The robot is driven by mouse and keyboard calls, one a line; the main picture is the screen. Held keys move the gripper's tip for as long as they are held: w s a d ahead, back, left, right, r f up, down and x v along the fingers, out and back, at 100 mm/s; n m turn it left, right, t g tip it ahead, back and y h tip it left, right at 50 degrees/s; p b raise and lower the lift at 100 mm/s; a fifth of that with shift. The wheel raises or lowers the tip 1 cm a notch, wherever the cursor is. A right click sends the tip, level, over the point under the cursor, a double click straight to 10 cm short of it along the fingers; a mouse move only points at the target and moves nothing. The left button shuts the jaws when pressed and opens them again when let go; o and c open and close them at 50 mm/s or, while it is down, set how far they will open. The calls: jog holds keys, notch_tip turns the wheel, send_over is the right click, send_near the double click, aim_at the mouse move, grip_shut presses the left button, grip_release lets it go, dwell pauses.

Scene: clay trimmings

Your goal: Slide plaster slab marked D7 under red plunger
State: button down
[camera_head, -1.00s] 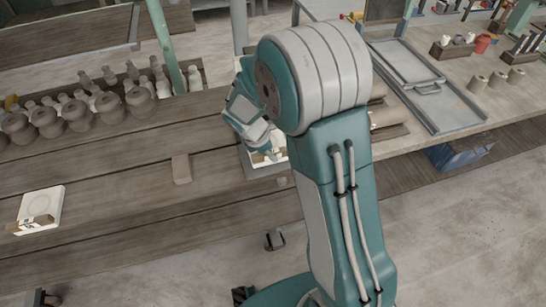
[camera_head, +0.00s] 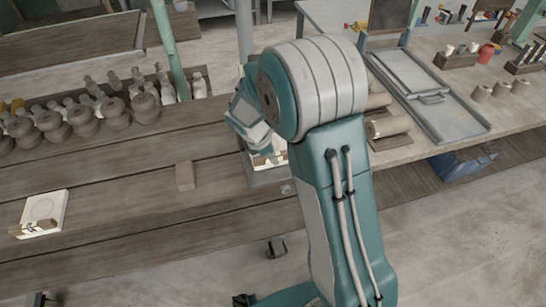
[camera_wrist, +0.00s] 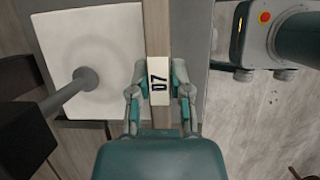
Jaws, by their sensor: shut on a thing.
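In the wrist view my gripper (camera_wrist: 160,75) is shut on a narrow light block with the black marking D7 (camera_wrist: 158,85), with a finger on each side. The block lies on a tan strip. A square white slab (camera_wrist: 110,30) lies flat along the strip's left side; I cannot tell whether they are joined. A grey rod with a round foot (camera_wrist: 85,77) stands over or on the slab, running to a dark block at the left. I see no red on it. In the head view my gripper (camera_head: 262,150) and the white piece below it are mostly hidden by my arm.
Another white slab (camera_head: 45,210) with a wooden piece at its front lies at the left of the plank bench (camera_head: 120,215). A small brown block (camera_head: 185,176) stands between. Several jars (camera_head: 85,118) line the back. A metal tray (camera_head: 430,90) lies on the right-hand table.

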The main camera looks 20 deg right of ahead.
jog(key=shift+w, duration=0.3)
jog(key=shift+c, duration=2.4)
grip_release()
jog(key=v, duration=1.1)
jog(key=shift+r, duration=0.1)
jog(key=s+d+r+m+t+y, duration=0.2)
jog(key=s+d+r+m+y, duration=0.15)
jog(key=s+r+m, duration=0.7)
jog(key=s+r+m+t+y, duration=0.1)
jog(key=s+r+m+t, duration=0.1)
jog(key=s+m, duration=0.5)
jog(key=s+t, duration=0.1)
jog(key=s, duration=0.5)
jog(key=shift+s+d, duration=0.25)
jog(key=shift+d, duration=0.15)
